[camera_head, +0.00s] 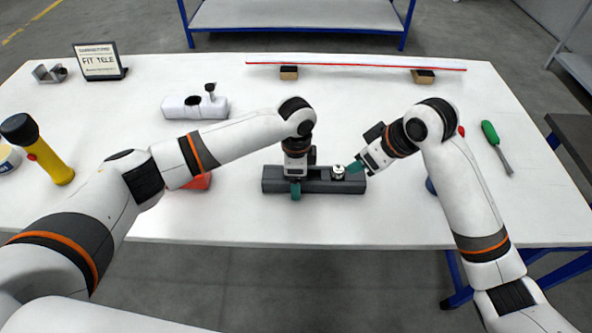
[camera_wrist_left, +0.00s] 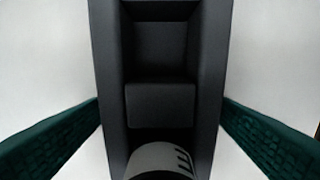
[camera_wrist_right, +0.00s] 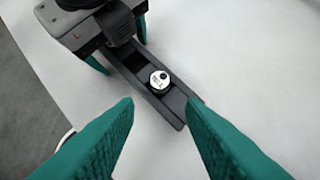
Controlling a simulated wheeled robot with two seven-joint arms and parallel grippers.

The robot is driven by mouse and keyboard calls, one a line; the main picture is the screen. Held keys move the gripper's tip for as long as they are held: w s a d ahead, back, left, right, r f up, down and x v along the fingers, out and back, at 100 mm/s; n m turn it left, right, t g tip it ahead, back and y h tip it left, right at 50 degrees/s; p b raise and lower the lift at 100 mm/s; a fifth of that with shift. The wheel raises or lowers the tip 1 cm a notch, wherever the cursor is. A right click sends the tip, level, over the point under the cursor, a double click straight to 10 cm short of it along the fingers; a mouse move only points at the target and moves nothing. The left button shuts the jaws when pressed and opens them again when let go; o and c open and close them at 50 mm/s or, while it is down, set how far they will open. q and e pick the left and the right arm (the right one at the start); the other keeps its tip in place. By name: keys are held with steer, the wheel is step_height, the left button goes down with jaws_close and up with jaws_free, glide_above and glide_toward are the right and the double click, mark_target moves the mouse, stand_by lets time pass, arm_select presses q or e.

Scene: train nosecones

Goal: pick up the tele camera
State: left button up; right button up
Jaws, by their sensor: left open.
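The tele camera (camera_head: 338,173) is a small round piece with a white top, sitting in the right part of a dark grey tray (camera_head: 272,183). In the left wrist view a grey cylinder with black marks (camera_wrist_left: 158,162) shows at the bottom edge, partly cut off. My left gripper (camera_head: 295,190) points down over the tray, its open fingers on either side of it, with empty compartments between. My right gripper (camera_wrist_right: 160,135) is open and empty, tilted towards the tele camera.
A sign reading FIT TELE (camera_head: 100,62) stands at the back left. A white block with dark fittings (camera_head: 195,107) lies behind my left arm. A yellow flashlight (camera_head: 45,155) is at the left, a green screwdriver (camera_head: 495,143) at the right. A long strip (camera_head: 355,66) rests on blocks at the back.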

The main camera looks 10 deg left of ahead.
arm_select(q)
steer(key=shift+c, duration=0.3)
steer(key=c, duration=0.9)
steer(key=shift+c, duration=0.6)
arm_select(e)
steer(key=shift+o, duration=1.8)
steer(key=shift+w+a+r, duration=0.1)
steer(key=shift+a, duration=0.05)
steer(key=m+g+h, duration=0.2)
steer(key=h, duration=0.2)
glide_toward(339, 169)
steer(key=f, duration=0.6)
steer(key=w+f, duration=0.1)
steer(key=f, duration=0.2)
steer(key=shift+a, duration=0.35)
